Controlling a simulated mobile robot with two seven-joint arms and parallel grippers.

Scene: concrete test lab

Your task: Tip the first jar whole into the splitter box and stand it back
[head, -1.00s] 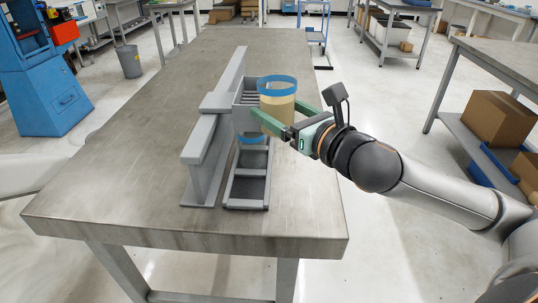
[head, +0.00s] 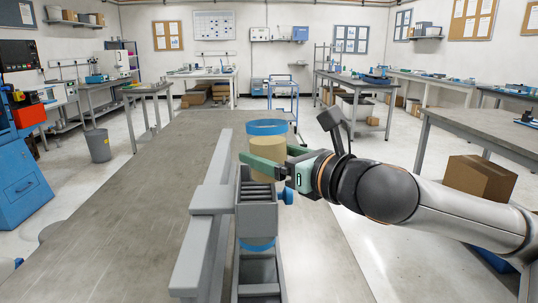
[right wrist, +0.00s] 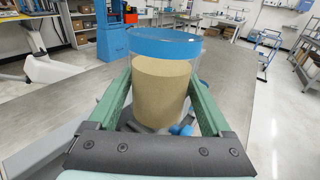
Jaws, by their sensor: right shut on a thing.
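My right gripper (head: 276,164) is shut on a clear jar (head: 266,150) with a blue rim and tan, grainy filling. The jar is upright, and its filling looks level. In the head view it appears above or just behind the slotted top of the grey splitter box (head: 257,219); the exact gap cannot be told. In the right wrist view the jar (right wrist: 160,90) sits between both green fingers and hides most of what lies beyond. My left gripper is not in view.
A grey stand (head: 206,235) runs along the splitter's left side. The grey table (head: 110,230) is clear at left.

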